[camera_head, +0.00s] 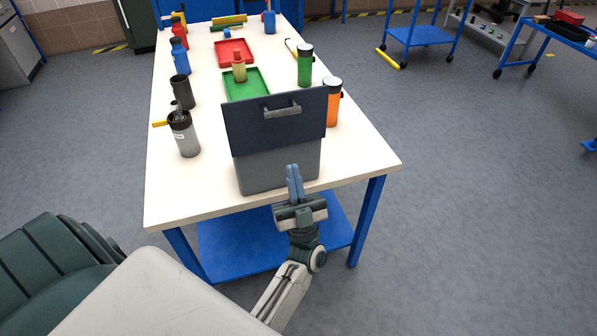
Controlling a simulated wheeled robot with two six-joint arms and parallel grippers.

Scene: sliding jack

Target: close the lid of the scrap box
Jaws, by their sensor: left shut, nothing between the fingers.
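The scrap box (262,173) is a grey box at the near edge of the white table. Its dark blue-grey lid (250,128) stands raised and steep above the box, with a light grey handle (282,110) on the face towards me. The box's inside is hidden behind the lid. My left gripper (292,168) points up in front of the box's near face, right of its middle and below the handle. Its fingers are shut and empty. I cannot tell whether the fingertips touch the box. My right gripper is not in view.
The white table (358,158) holds a grey bottle (184,138) and dark cup (182,92) left of the box. An orange bottle (333,105) and green bottle (305,66) stand right and behind. Green (260,82) and red (222,52) trays lie farther back.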

